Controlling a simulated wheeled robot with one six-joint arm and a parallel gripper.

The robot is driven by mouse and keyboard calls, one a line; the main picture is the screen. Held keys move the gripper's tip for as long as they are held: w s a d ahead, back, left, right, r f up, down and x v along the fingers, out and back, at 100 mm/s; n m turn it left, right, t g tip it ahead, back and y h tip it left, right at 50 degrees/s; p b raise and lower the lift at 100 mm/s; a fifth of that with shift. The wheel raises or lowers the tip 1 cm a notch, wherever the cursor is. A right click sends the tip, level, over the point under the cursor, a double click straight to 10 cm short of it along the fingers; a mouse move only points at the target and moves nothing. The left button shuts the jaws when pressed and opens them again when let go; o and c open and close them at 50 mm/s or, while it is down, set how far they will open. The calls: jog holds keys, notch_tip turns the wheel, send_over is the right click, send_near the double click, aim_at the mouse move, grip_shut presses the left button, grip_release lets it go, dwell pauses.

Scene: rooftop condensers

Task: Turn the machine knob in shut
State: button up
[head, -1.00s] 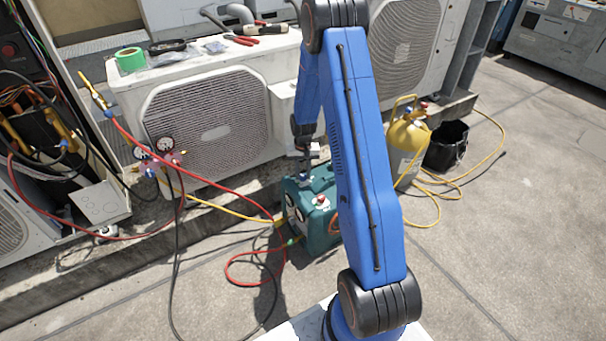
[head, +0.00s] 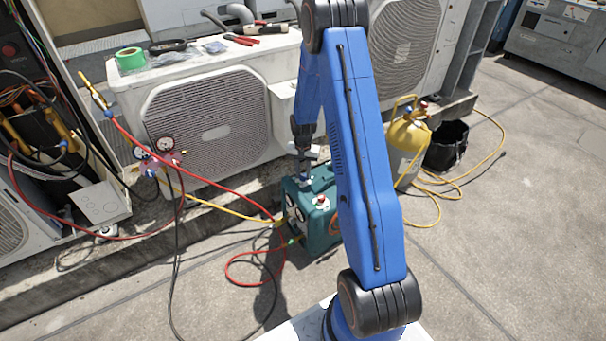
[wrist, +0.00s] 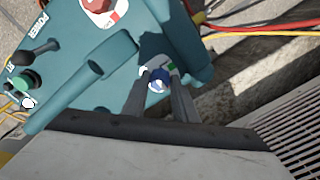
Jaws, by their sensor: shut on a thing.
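The teal machine (head: 322,215) stands on the concrete, partly hidden behind my blue arm in the head view. In the wrist view its teal top (wrist: 120,70) fills the upper left. A small blue knob (wrist: 158,80) with a white and green label beside it sits near the machine's edge. My gripper (wrist: 160,90) reaches down over the machine, with its two grey fingers on either side of the blue knob, shut on it. A red and white round knob (wrist: 103,12) is farther along the top, apart from my gripper.
A handle bar (wrist: 75,80) and a black switch lever (wrist: 36,54) stand up from the machine top. Red and yellow hoses run to the gauge set (head: 158,160). A yellow cylinder (head: 407,140) and a black bucket (head: 447,146) stand to the right. Condenser (head: 205,120) is behind.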

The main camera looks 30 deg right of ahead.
aim_at(303, 176)
jog(key=o, duration=1)
jog(key=shift+o, duration=0.2)
notch_tip(303, 176, up, 17)
jog(key=shift+r, duration=0.2)
